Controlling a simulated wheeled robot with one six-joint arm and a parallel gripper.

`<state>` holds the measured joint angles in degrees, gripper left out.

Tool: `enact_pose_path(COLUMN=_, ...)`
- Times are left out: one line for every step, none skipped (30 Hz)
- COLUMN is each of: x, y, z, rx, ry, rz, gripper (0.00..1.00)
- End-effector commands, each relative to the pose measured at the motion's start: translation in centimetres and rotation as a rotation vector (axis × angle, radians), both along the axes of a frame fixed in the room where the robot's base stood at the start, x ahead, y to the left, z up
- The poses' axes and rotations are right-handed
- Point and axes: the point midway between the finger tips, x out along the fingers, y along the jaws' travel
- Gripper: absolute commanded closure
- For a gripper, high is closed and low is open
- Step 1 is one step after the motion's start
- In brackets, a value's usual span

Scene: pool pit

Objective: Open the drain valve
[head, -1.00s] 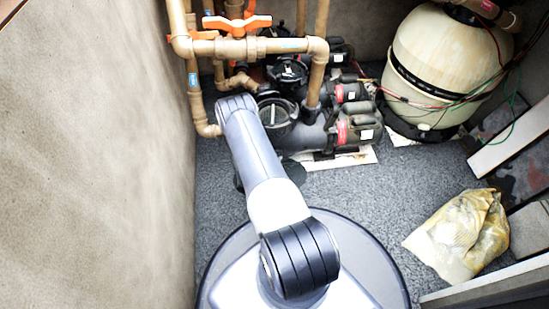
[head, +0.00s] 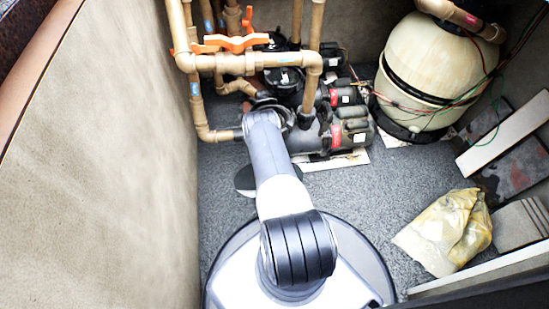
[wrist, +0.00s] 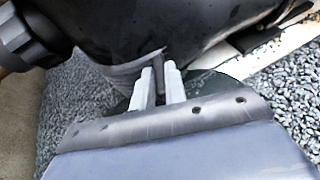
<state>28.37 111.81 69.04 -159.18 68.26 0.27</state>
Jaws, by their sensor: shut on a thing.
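In the wrist view my gripper (wrist: 159,84) has its two pale fingers closed on a narrow dark grey tab (wrist: 158,72), which looks like the drain valve's handle. The tab stands roughly upright against the underside of a black rounded pump body (wrist: 170,28). The valve's body and how far it is turned cannot be made out. In the head view my arm reaches down to the near pump (head: 335,136), and the arm's end hides my gripper and the tab.
Tan pipes (head: 201,100) with an orange valve handle (head: 231,43) rise behind the arm. A cream filter tank (head: 437,65) stands at the back right. A yellowish bag (head: 445,230) lies on the right. A wall (head: 115,160) closes the left side. Grey gravel (head: 350,195) lies open between.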

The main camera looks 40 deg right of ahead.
Motion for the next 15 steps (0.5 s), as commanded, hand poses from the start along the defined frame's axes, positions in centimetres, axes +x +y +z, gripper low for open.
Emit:
enact_pose_path(x=-0.08, y=0.05, z=0.59, rx=0.0, ry=0.002, rz=0.01, gripper=1.0)
enact_pose_path(x=-0.09, y=0.06, z=0.54, rx=0.0, ry=0.003, rz=0.016, gripper=1.0)
enact_pose_path(x=-0.09, y=0.04, z=0.51, rx=-0.001, ry=0.002, rz=0.021, gripper=1.0)
enact_pose_path(x=-0.09, y=0.04, z=0.5, rx=-0.001, ry=0.002, rz=0.026, gripper=1.0)
enact_pose_path(x=-0.07, y=0.04, z=0.47, rx=-0.001, ry=0.001, rz=0.03, gripper=1.0)
enact_pose_path(x=-0.06, y=0.06, z=0.42, rx=-0.002, ry=0.002, rz=0.036, gripper=1.0)
enact_pose_path(x=-0.05, y=0.06, z=0.39, rx=-0.001, ry=0.002, rz=0.039, gripper=1.0)
enact_pose_path(x=-0.02, y=0.05, z=0.37, rx=-0.002, ry=0.001, rz=0.042, gripper=1.0)
enact_pose_path(x=-0.02, y=0.05, z=0.31, rx=-0.003, ry=0.001, rz=0.046, gripper=1.0)
enact_pose_path(x=-0.03, y=0.07, z=0.26, rx=-0.002, ry=0.002, rz=0.048, gripper=1.0)
enact_pose_path(x=-0.04, y=0.08, z=0.22, rx=-0.002, ry=0.002, rz=0.05, gripper=1.0)
enact_pose_path(x=0.0, y=0.06, z=0.19, rx=-0.003, ry=0.002, rz=0.053, gripper=1.0)
enact_pose_path(x=0.02, y=0.07, z=0.18, rx=-0.002, ry=0.001, rz=0.054, gripper=1.0)
enact_pose_path(x=0.05, y=0.05, z=0.16, rx=-0.002, ry=0.001, rz=0.056, gripper=1.0)
enact_pose_path(x=0.06, y=0.06, z=0.12, rx=-0.002, ry=0.001, rz=0.057, gripper=1.0)
